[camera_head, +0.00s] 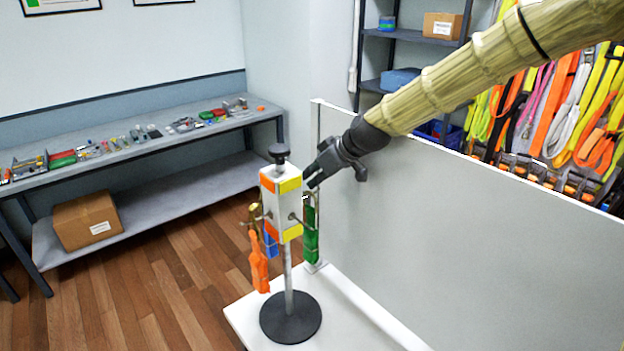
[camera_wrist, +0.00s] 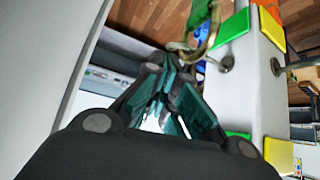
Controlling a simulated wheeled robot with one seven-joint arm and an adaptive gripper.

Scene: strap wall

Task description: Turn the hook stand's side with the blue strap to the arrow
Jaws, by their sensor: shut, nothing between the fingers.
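The hook stand (camera_head: 289,230) is upright, with a white block head, a black top knob and a round black base. Orange patches mark its left face and yellow patches its right face. An orange strap (camera_head: 258,262) hangs at the left, a green strap (camera_head: 311,240) at the right. The blue strap (camera_head: 271,243) is partly hidden behind the block, with a bit of blue in the wrist view (camera_wrist: 201,20). My gripper (camera_head: 311,180) is shut and empty, just right of the block; in the wrist view its fingertips (camera_wrist: 170,72) are near a brass hook. I see no arrow.
The stand is on a white table (camera_head: 250,320). A tall grey panel (camera_head: 480,250) stands close on the right, behind my gripper. A bench with small items (camera_head: 130,140) and a cardboard box (camera_head: 86,221) are at the left. Open floor lies between.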

